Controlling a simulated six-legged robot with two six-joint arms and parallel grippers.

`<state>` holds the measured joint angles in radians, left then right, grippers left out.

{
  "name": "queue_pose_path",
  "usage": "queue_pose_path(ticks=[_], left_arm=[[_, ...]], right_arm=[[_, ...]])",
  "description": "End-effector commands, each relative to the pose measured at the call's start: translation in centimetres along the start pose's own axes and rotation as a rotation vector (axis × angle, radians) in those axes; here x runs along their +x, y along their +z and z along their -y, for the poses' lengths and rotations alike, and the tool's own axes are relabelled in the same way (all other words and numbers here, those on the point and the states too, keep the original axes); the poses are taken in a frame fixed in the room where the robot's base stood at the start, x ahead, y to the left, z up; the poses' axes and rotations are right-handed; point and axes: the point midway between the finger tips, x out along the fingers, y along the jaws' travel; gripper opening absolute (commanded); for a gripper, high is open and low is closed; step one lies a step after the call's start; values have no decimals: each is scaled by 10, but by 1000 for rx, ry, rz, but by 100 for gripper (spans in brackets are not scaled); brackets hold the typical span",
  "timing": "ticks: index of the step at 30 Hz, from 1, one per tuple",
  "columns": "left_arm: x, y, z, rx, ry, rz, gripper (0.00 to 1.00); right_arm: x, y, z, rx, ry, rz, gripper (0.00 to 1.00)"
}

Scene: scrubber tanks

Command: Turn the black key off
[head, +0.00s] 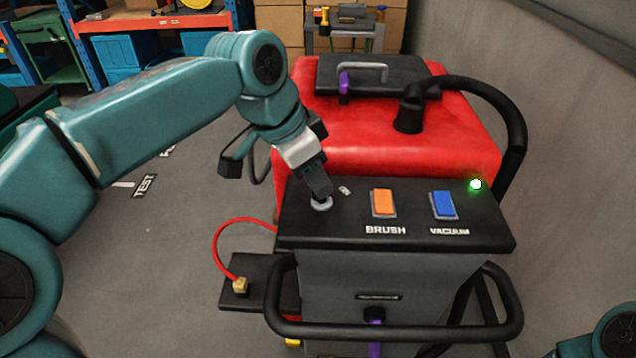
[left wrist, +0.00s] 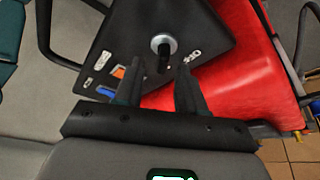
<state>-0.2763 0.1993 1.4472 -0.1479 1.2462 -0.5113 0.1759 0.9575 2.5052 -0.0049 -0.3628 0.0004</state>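The black key (left wrist: 165,50) sits in a round silver collar on the dark control panel (head: 420,235), as the left wrist view shows. In the head view the collar (head: 322,204) shows, but my gripper hides most of the key. My left gripper (head: 320,193) points down at the key from above. In the left wrist view its two dark fingers (left wrist: 160,68) are apart, with the key in the gap between their tips. I cannot tell whether either finger touches it. A green light (head: 476,184) is lit on the panel. My right gripper is not in view.
An orange BRUSH switch (head: 383,202) and a blue VACUUM switch (head: 443,205) sit right of the key. A black handlebar (head: 395,331) runs along the panel's front. The red tank (head: 340,130) and a black hose (head: 515,120) stand behind. A grey wall is at right.

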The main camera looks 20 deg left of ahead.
Motion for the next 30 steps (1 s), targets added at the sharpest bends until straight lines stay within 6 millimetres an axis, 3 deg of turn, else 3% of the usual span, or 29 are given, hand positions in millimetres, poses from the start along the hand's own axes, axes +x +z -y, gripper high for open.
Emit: queue_pose_path(ticks=[6,14,16,18,30], left_arm=[[20,-1,1,0,0,1,39],[22,-2,2,0,0,0,39],[22,-2,2,0,0,0,23],[22,-2,2,0,0,0,0],[21,-2,2,-35,-15,1,0]], right_arm=[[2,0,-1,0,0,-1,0],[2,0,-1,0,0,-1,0],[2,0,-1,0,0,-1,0],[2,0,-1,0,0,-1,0],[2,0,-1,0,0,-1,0]])
